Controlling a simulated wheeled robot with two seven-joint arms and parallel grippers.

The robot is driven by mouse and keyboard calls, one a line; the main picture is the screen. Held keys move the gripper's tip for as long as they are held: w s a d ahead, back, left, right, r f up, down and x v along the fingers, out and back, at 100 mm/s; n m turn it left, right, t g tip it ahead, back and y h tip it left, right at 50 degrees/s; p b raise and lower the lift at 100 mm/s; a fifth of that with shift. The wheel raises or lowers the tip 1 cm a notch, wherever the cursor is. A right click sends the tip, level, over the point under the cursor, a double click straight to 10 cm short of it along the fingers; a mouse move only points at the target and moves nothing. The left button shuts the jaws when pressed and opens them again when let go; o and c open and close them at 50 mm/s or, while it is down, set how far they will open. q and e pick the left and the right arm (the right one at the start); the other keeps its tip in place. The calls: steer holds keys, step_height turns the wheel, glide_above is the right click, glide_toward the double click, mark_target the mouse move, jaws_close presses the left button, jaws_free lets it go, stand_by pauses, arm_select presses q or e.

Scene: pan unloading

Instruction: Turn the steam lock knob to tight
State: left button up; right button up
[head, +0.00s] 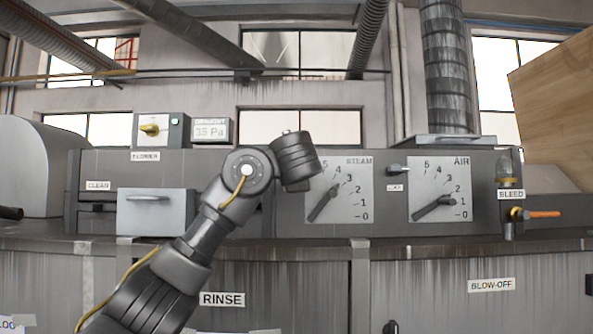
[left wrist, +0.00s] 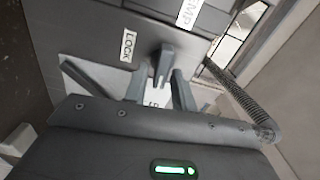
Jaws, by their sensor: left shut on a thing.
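The steam lock knob (left wrist: 166,62) is a small dark grey grip. In the head view my left wrist covers the knob and the fingers. The STEAM dial plate (head: 358,190) is right of my wrist, with its dark lever slanting to the lower left. I cannot read the knob's tight marking. My right gripper is not in view.
The AIR dial plate (head: 425,172) stands to the right, with a small grey knob (head: 398,170) between the plates. A BLEED valve with an orange handle (head: 543,214) sticks out at far right. A grey box (head: 150,212) is left of my arm.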

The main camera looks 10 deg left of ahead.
arm_select(q)
steer(key=shift+f+m, duration=0.1)
steer(key=shift+m, duration=0.6)
steer(key=o, duration=0.7)
steer(key=shift+d, duration=0.1)
steer(key=shift+s, duration=0.1)
steer(key=b+v, duration=0.6)
steer(key=v, duration=0.4)
steer(key=shift+s+d+b, duration=0.1)
steer(key=shift+s+b, duration=0.25)
